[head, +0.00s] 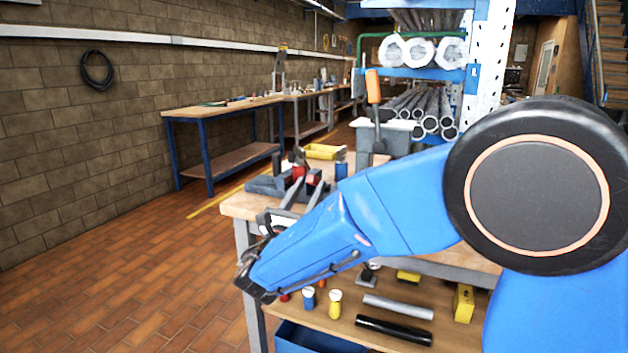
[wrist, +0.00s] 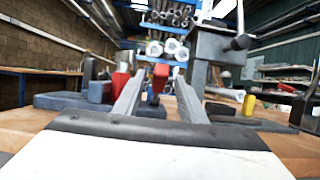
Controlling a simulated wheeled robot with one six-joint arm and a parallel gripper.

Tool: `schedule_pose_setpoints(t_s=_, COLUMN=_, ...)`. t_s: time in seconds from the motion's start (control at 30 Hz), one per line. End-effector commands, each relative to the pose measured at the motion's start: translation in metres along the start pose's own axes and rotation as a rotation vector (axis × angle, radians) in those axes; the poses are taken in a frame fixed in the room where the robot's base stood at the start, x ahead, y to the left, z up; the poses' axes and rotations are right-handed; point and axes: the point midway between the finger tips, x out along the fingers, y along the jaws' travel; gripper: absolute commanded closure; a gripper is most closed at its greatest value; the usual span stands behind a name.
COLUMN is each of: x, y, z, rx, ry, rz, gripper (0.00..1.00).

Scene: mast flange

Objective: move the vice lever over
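A lever with an orange grip (head: 373,87) and a grey shaft stands nearly upright at the bench's far side in the head view; I take it for the vice lever. In the wrist view a grey vice-like body (wrist: 208,60) stands right of my fingers, with a pale rod and dark knob (wrist: 240,42) on it. I cannot tell for sure if this rod is the same lever. My gripper (wrist: 158,92) is open, its two grey fingers apart and pointing forward over the bench. It also shows in the head view (head: 303,190), left of the lever and apart from it.
Red parts (wrist: 119,86) and a blue-grey block (wrist: 62,101) sit close to my fingers on the wooden bench (head: 240,205). The lower shelf holds tubes and small items. Floor at left is clear.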

Motion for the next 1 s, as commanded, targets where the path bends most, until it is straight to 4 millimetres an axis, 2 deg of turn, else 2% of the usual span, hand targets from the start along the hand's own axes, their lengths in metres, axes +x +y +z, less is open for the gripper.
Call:
schedule_pose_setpoints(t_s=0.1, x=0.018, y=-0.001, z=0.000, rx=0.001, ry=-0.001, rz=-0.002, gripper=0.62)
schedule_pose_setpoints(t_s=0.3, x=0.036, y=0.000, z=0.000, rx=0.001, ry=0.000, rz=-0.001, gripper=0.62)
schedule_pose_setpoints(t_s=0.67, x=0.040, y=0.000, z=0.000, rx=0.000, ry=0.000, rz=0.000, gripper=0.62)
schedule_pose_setpoints(t_s=0.77, x=0.040, y=0.000, z=0.000, rx=0.000, ry=0.000, rz=0.000, gripper=0.82)
schedule_pose_setpoints(t_s=0.83, x=0.040, y=0.000, z=0.000, rx=0.000, ry=0.000, rz=0.000, gripper=0.98)
schedule_pose_setpoints(t_s=1.0, x=0.040, y=0.000, z=0.000, rx=0.000, ry=0.001, rz=0.000, gripper=1.00)
